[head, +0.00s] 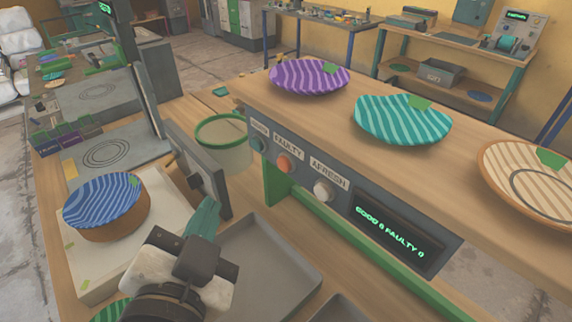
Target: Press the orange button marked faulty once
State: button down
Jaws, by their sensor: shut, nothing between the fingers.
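The orange button (284,163) sits on the grey front panel under a label reading FAULTY. A teal button (259,145) is to its left and a white button (323,190), labelled AFRESH, is to its right. My gripper (208,206) has teal fingers, is shut and holds nothing. It is below and left of the orange button in the picture, clear of it, between the blue striped plate and the panel. A lit display (390,231) on the panel shows GOOD and FAULTY counts; the FAULTY digit looks like 0 and the GOOD digit is hard to read.
A blue striped plate (101,201) rests on a round brown block at left. A dark upright press part (203,170) stands near my fingers. Purple (309,77), teal (402,119) and cream (530,180) plates lie on the shelf above the panel. A grey tray (262,265) lies below.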

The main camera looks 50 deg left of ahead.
jog(key=shift+w, duration=0.1)
jog(key=w+a+p, duration=0.1)
jog(key=w, duration=0.7)
jog(key=shift+w+p, duration=0.3)
jog(key=shift+w, duration=0.1)
dwell(1.8)
jog(key=shift+w, duration=0.3)
jog(key=shift+w+a, duration=0.1)
jog(key=shift+w, duration=0.3)
dwell(0.6)
jog(key=shift+s, duration=0.8)
jog(key=shift+s+d+b, duration=0.2)
jog(key=shift+s, duration=1.1)
jog(key=shift+s+d+b, duration=0.15)
jog(key=shift+s, duration=1.1)
